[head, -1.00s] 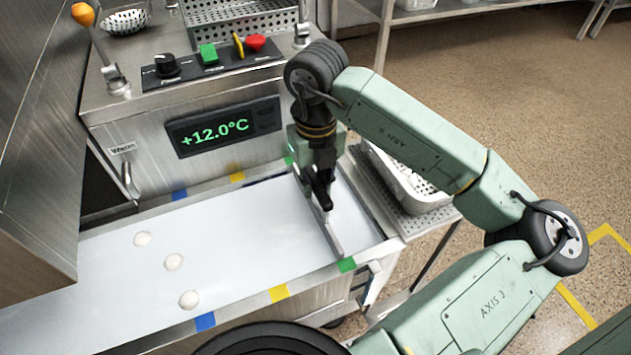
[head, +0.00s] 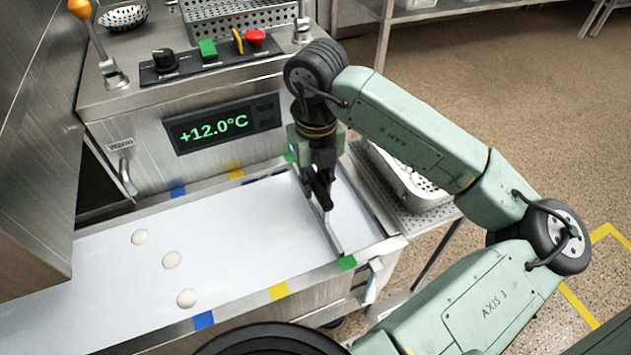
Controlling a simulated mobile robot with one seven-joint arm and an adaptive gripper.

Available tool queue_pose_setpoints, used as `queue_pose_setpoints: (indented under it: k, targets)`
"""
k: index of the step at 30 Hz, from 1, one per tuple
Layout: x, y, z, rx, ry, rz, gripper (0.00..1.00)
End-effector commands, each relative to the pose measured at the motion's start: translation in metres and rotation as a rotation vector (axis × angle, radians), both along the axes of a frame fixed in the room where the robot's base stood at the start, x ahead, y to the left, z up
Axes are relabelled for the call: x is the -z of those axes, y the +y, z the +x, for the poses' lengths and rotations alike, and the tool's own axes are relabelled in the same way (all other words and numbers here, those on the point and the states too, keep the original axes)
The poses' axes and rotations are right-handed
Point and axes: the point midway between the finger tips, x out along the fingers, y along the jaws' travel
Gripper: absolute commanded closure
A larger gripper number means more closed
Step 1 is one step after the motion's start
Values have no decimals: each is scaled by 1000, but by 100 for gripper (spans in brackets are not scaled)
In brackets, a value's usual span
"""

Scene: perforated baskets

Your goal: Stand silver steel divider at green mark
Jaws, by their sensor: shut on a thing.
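The silver steel divider (head: 332,236) stands on edge across the right end of the pale work surface (head: 240,245). Its near end is beside the green mark (head: 347,262) on the front rim. Its far end runs toward another green mark (head: 290,157) on the back rim, partly hidden behind my gripper. My gripper (head: 324,205) points down and is shut on the divider near its middle. Whether the divider's lower edge touches the surface all along cannot be told.
Yellow (head: 278,292) and blue (head: 204,320) marks sit further left on the front rim. A control panel (head: 210,58) stands behind. A perforated basket (head: 405,180) is to the right. The middle of the surface is clear.

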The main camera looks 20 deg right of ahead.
Motion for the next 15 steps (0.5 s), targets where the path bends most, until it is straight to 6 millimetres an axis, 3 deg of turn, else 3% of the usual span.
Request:
queue_pose_setpoints:
  k: [13, 14, 15]
  targets:
    - [2, 0, 0, 0, -2, 0, 100]
    - [2, 0, 0, 0, -2, 0, 81]
    - [2, 0, 0, 0, -1, 0, 78]
